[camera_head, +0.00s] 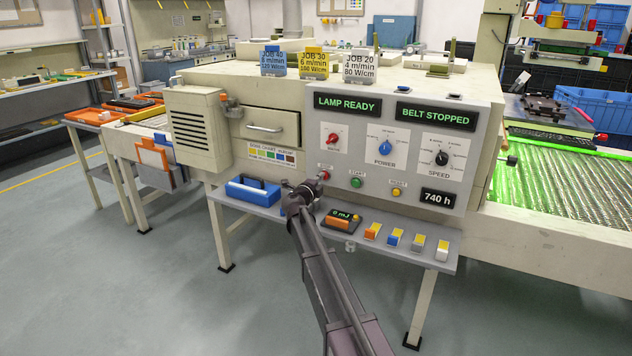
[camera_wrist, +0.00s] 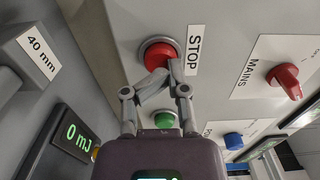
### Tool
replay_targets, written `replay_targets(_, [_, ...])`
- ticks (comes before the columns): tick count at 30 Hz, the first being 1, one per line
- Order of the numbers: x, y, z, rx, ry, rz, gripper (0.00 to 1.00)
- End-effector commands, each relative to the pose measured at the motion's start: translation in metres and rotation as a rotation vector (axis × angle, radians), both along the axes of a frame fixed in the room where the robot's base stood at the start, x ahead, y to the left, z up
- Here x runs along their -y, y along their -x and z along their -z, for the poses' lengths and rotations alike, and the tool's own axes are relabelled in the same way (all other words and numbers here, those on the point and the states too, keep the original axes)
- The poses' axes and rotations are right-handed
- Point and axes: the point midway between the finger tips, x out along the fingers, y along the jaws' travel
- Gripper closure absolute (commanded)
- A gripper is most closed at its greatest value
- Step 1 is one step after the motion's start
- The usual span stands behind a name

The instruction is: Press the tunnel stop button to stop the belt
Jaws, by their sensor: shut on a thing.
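The red STOP button (camera_wrist: 158,54) sits in a metal ring on the grey control panel, with its STOP label beside it in the wrist view. In the head view the button (camera_head: 325,175) shows just above my gripper (camera_head: 305,192). In the wrist view my gripper (camera_wrist: 168,76) has its fingertips drawn together at the button, covering its lower edge. They look to be touching it; how far the button is pressed is hard to tell. The panel's display (camera_head: 436,116) reads BELT STOPPED.
The green START button (camera_head: 356,182), yellow RESET button (camera_head: 396,190) and red MAINS knob (camera_head: 333,139) are close by. A shelf (camera_head: 265,211) below the panel holds a blue case (camera_head: 252,191) and a meter (camera_head: 341,219). The belt (camera_head: 570,185) lies right.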

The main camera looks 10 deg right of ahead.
Motion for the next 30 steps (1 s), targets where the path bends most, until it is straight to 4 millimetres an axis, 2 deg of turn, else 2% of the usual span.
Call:
replay_targets(11, [0.013, -0.018, 0.0, 0.0, 0.0, 0.002, 1.0])
replay_targets(22, [0.014, -0.018, 0.001, 0.0, -0.003, 0.004, 1.0])
replay_targets(30, [0.004, -0.006, -0.002, 0.001, 0.0, 0.003, 1.0])
